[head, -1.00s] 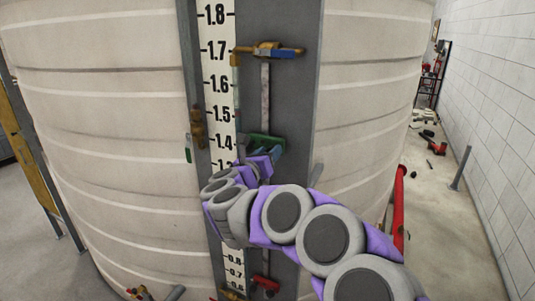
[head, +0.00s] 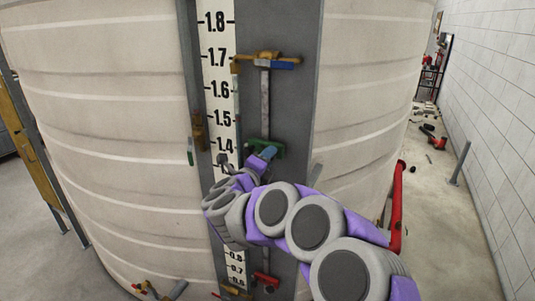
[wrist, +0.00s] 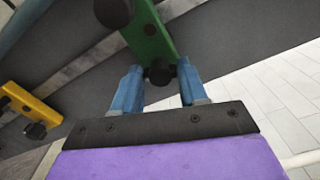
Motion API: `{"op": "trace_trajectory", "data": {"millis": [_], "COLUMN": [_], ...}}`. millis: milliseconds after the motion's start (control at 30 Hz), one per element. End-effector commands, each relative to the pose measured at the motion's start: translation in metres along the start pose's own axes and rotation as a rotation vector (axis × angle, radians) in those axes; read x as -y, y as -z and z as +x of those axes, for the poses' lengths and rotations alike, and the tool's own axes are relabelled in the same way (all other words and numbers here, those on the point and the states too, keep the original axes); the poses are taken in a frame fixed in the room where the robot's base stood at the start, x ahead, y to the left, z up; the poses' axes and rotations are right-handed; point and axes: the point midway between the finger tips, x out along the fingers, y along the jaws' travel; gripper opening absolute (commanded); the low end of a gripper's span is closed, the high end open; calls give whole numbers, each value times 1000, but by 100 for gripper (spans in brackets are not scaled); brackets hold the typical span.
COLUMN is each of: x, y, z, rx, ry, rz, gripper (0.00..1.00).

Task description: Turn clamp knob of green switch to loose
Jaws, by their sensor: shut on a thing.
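The green switch (head: 279,150) is on the grey panel of the tank, just right of the level scale. In the wrist view its green bar (wrist: 150,35) reaches down between the blue fingers. A black clamp knob (wrist: 160,73) sits at the bar's end, between the fingertips of my gripper (wrist: 158,80), which is shut on it. Another black knob (wrist: 113,12) is farther up beside the bar. In the head view my gripper (head: 267,153) is at the switch, and my arm hides the area below it.
A yellow clamp with a blue part (head: 267,60) is higher on the panel. A yellow bar (wrist: 30,102) with a dark knob is at left in the wrist view. A red pipe (head: 398,205) stands at right. Loose items (head: 433,138) lie on the floor by the wall.

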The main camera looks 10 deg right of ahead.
Motion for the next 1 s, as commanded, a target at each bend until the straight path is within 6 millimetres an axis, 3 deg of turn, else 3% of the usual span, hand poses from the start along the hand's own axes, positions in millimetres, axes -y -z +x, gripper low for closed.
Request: {"op": "trace_trajectory", "data": {"millis": [400,1000], "x": [-1,-1], "y": [-2,-3], "z": [-1,-2], "rx": [6,8], "ry": [-3,0], "rz": [-262,-332], "gripper": [12,12]}}
